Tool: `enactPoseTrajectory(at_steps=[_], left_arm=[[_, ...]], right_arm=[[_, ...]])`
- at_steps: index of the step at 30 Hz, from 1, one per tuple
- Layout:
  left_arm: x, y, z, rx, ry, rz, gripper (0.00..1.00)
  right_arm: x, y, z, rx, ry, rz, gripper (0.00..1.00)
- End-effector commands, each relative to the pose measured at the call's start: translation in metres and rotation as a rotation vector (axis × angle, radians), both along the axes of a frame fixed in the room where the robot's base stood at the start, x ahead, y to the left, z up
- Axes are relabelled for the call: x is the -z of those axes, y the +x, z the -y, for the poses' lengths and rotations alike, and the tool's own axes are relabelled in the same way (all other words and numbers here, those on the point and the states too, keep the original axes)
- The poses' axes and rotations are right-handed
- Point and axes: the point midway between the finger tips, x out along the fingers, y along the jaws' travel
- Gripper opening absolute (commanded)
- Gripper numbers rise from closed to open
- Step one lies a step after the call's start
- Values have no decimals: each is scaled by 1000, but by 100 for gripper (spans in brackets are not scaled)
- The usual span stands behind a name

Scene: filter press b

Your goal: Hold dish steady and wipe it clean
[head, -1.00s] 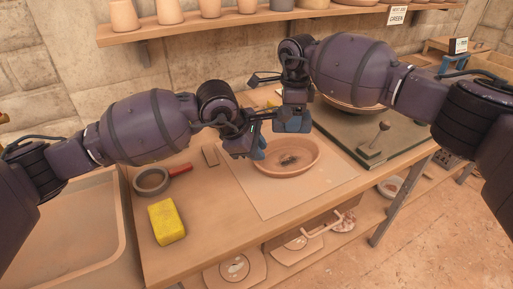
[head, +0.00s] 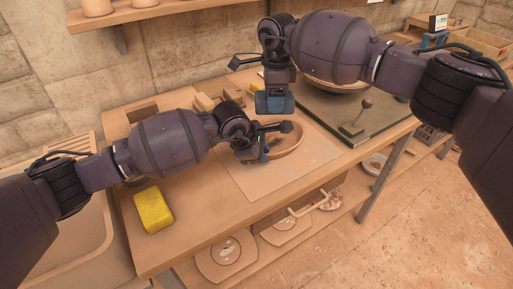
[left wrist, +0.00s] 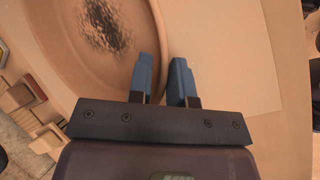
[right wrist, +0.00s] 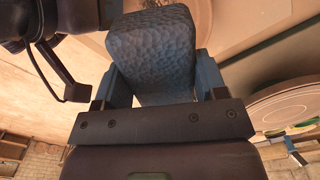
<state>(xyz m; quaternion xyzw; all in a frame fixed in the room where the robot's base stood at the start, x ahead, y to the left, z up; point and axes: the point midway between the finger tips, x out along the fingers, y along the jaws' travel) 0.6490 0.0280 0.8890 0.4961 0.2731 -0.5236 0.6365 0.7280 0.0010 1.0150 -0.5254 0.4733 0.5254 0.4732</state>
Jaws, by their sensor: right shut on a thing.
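The dish (head: 291,143) is a shallow brown clay dish on a pale sheet (head: 240,177). It is partly hidden by my left gripper (head: 262,152). The left wrist view shows a dark stain (left wrist: 107,25) inside the dish (left wrist: 65,50). There my left gripper (left wrist: 163,75) is open, with the dish's rim running between its two blue fingers; I see a gap between them. My right gripper (head: 273,94) is shut on a blue textured sponge (right wrist: 155,50) and holds it above and behind the dish, apart from it.
A yellow sponge (head: 153,210) lies at the table's front left, beside a sink (head: 75,245). Wooden blocks (head: 218,99) lie at the back. A dark green board (head: 375,128) with a large bowl (head: 338,86) is to the right. A shelf (head: 170,21) runs along the wall.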

Motion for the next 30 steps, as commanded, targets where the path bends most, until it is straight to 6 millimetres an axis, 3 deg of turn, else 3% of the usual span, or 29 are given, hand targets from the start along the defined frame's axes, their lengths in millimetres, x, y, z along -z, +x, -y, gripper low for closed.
enactPoseTrajectory(at_steps=[10,14,30], left_arm=[[3,1,1,0,0,0,19],[3,1,1,0,0,0,0],[3,1,1,0,0,0,0]], right_arm=[[0,0,0,0,0,0,46],[0,0,0,0,0,0,46],[0,0,0,0,0,0,46]])
